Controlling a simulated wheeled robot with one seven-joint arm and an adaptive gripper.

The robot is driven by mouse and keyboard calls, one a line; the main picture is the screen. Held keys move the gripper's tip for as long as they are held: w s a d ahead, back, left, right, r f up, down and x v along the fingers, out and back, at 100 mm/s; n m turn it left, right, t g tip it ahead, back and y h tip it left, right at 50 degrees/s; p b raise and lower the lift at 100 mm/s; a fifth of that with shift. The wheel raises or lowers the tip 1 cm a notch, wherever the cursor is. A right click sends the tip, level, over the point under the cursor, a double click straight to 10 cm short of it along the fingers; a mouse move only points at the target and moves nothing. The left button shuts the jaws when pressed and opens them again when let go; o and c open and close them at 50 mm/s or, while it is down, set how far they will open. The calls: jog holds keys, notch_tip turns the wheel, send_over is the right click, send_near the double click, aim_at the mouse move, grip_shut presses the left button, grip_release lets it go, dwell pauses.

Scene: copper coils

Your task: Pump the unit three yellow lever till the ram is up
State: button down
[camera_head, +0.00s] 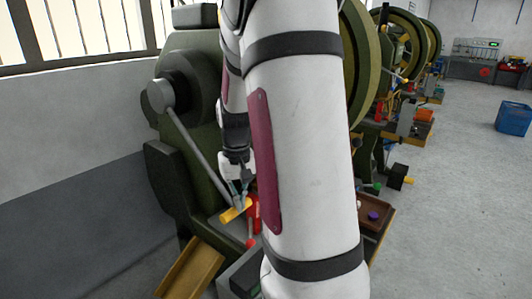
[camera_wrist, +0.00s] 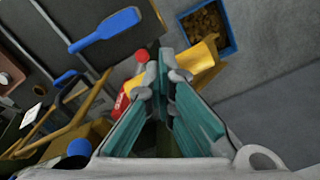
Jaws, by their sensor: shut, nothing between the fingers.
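A grey lever (camera_head: 197,150) slopes down from a round pivot on the green machine (camera_head: 185,120) in the head view and ends in a yellow grip (camera_head: 234,211). My gripper (camera_head: 241,194) points down right at this grip, with its fingertips at or just above it. In the wrist view my gripper (camera_wrist: 162,68) has its teal fingers converging to shut tips with nothing between them. Yellow surfaces show on both sides of the tips; the left one (camera_wrist: 133,86) looks like the grip. I cannot tell whether the fingertips touch it. I cannot make out the ram; my arm hides much of the machine.
A red part (camera_head: 254,213) stands just right of the grip. A yellow chute (camera_head: 190,270) lies below. The wrist view shows a blue-handled tool (camera_wrist: 104,30) and a blue bin (camera_wrist: 232,38) of brownish pieces. More machines stand behind; open floor lies right.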

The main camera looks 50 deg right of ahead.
jog(key=shift+w+f+b, duration=0.35)
jog(key=shift+w+f, duration=0.25)
jog(key=shift+f, duration=0.15)
jog(key=s+r+p, duration=0.7)
jog(key=r+p, duration=0.3)
jog(key=r, duration=0.3)
jog(key=shift+a+p, duration=0.25)
jog(key=shift+p, duration=0.05)
jog(key=shift+f, duration=0.55)
